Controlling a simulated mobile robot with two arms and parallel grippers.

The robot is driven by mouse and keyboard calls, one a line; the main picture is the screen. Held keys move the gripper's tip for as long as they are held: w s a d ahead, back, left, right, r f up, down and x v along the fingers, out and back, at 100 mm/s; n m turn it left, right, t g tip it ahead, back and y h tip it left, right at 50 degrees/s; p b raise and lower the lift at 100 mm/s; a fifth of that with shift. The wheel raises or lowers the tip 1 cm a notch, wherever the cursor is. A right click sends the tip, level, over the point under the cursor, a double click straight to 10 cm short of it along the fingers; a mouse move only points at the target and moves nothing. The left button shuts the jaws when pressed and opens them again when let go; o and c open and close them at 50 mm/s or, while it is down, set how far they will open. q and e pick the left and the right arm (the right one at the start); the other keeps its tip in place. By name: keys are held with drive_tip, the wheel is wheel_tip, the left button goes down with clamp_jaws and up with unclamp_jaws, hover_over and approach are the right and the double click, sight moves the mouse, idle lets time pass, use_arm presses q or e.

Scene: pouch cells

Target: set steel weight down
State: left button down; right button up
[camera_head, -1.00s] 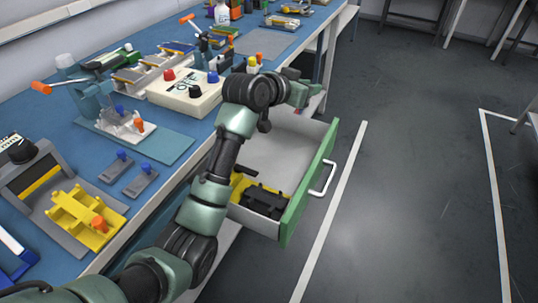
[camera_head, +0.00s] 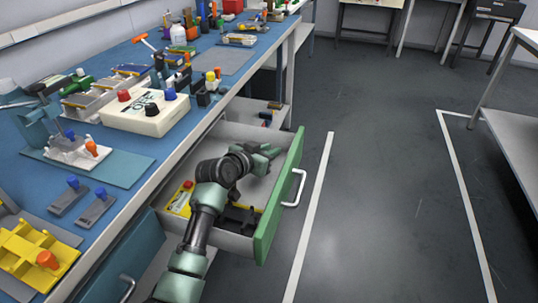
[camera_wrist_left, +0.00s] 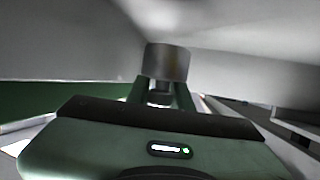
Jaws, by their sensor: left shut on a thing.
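My left gripper (camera_head: 266,152) is over the open drawer (camera_head: 228,133), near its green front. In the left wrist view it is shut on the steel weight (camera_wrist_left: 167,62), a short dark grey cylinder standing up between the fingertips. Pale grey surfaces surround the weight in that view, with a green panel at the left. I cannot tell whether the weight touches the drawer floor. In the head view the weight is hidden by the gripper and wrist. My right gripper is not in view.
The drawer also holds a yellow tray (camera_head: 181,199) and a black object (camera_head: 240,218), partly behind my arm. The drawer front (camera_head: 279,202) has a white handle (camera_head: 297,188). The blue bench (camera_head: 130,147) alongside is crowded.

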use_arm(q)
drive_tip(key=shift+f, duration=0.15)
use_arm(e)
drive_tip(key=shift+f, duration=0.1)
use_arm(q)
drive_tip(key=shift+f, duration=0.6)
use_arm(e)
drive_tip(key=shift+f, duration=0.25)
use_arm(q)
drive_tip(key=c, duration=1.3)
unclamp_jaws()
drive_tip(key=shift+f, duration=0.15)
drive_tip(key=shift+o, duration=0.2)
drive_tip(key=s+a+r, duration=0.1)
drive_tip(key=s+a+r+p, duration=0.1)
drive_tip(key=s+r, duration=0.1)
drive_tip(key=shift+s+a+p, duration=0.2)
drive_tip(key=shift+s+p, duration=0.05)
drive_tip(key=shift+p, duration=0.05)
drive_tip(key=p+v, duration=0.1)
drive_tip(key=v, duration=0.6)
drive_tip(key=shift+s, duration=0.25)
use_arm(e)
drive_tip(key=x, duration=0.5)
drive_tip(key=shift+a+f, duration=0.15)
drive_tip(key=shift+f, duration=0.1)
